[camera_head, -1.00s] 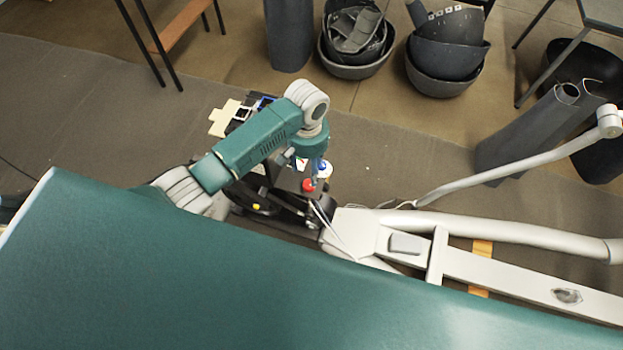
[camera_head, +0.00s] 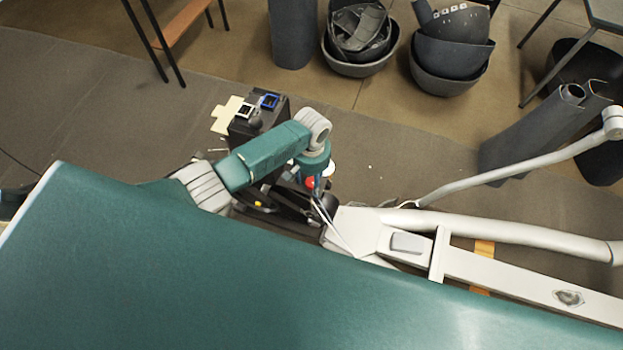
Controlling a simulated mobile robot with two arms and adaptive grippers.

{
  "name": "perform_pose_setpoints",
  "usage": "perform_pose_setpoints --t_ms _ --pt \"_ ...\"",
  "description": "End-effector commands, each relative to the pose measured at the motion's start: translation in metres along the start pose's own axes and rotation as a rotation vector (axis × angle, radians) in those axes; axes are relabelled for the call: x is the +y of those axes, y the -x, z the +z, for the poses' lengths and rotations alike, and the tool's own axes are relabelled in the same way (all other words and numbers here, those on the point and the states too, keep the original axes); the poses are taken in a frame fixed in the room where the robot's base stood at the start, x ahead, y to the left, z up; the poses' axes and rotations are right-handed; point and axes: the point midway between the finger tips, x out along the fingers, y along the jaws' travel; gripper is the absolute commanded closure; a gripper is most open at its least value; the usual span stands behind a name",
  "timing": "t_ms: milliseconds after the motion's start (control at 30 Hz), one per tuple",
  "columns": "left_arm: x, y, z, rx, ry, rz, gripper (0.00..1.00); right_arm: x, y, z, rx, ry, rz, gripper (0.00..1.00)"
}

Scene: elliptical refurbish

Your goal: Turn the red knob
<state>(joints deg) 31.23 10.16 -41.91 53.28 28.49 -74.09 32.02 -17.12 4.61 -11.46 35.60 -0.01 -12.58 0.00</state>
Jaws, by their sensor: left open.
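The red knob (camera_head: 310,183) shows as a small red spot on a dark machine part, beside the pale elliptical frame. My left gripper (camera_head: 317,189) hangs from the end of the green-and-grey left arm, right at the knob and partly in front of it. It is open. The fingertips are small and thin here, and I cannot tell whether they touch the knob. The left arm hides part of the dark machine housing (camera_head: 276,112). My right gripper is out of the picture.
The elliptical's white frame (camera_head: 505,270) runs to the right, with a curved pale handle bar (camera_head: 520,164) above it. A small yellow spot (camera_head: 258,204) lies left of the knob. Open floor shows at the upper left.

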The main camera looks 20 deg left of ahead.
Motion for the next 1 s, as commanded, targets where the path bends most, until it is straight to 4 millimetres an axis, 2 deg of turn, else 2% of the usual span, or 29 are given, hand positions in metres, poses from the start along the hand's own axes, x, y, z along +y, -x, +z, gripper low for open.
perform_pose_setpoints --t_ms 133,367,667,1000 --pt "0.0001 0.0003 -0.0001 0.000 0.000 0.000 0.49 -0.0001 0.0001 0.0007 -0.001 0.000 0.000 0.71" --pt "0.0000 0.0003 0.0000 0.000 0.000 0.000 0.94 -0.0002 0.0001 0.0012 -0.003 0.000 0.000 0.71" --pt "0.0000 0.0006 0.0002 0.000 -0.029 0.001 0.94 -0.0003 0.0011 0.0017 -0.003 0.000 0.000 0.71" --pt "-0.0003 0.0011 -0.0001 0.000 -0.234 0.000 0.94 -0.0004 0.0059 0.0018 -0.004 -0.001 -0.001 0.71"
